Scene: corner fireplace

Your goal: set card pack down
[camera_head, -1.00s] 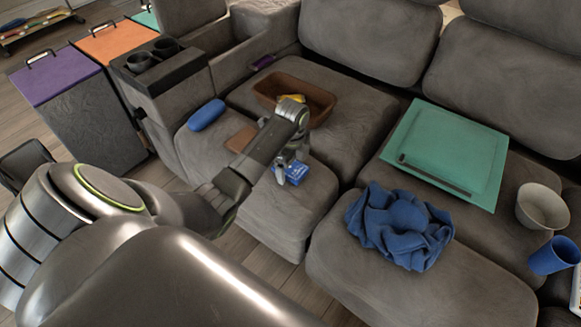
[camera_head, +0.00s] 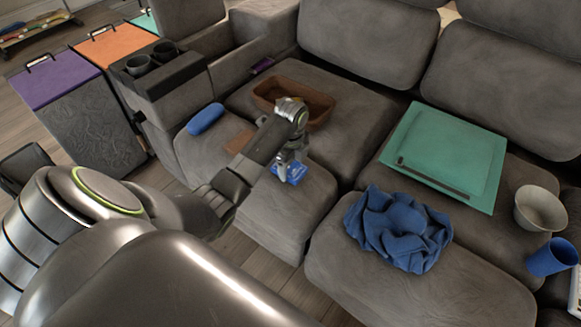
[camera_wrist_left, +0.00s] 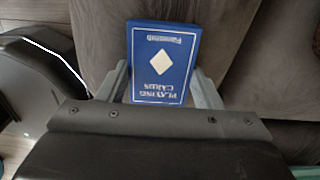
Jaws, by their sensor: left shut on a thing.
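The card pack (camera_head: 294,173) is a blue box with white print and a white diamond. My left gripper (camera_head: 284,166) is shut on it at the front edge of the left sofa seat. In the left wrist view the card pack (camera_wrist_left: 163,62) lies between the two fingers of the left gripper (camera_wrist_left: 163,85), with its broad printed face towards the camera. Grey sofa cushion shows behind it. I cannot tell whether the pack touches the cushion. My right gripper is not in view.
A brown basket (camera_head: 262,97) stands behind my left gripper. A blue case (camera_head: 205,118) lies to its left. A crumpled blue cloth (camera_head: 400,228), a green board (camera_head: 450,150), a bowl (camera_head: 540,209) and a blue cup (camera_head: 552,257) are to the right. Bare cushion surrounds the pack.

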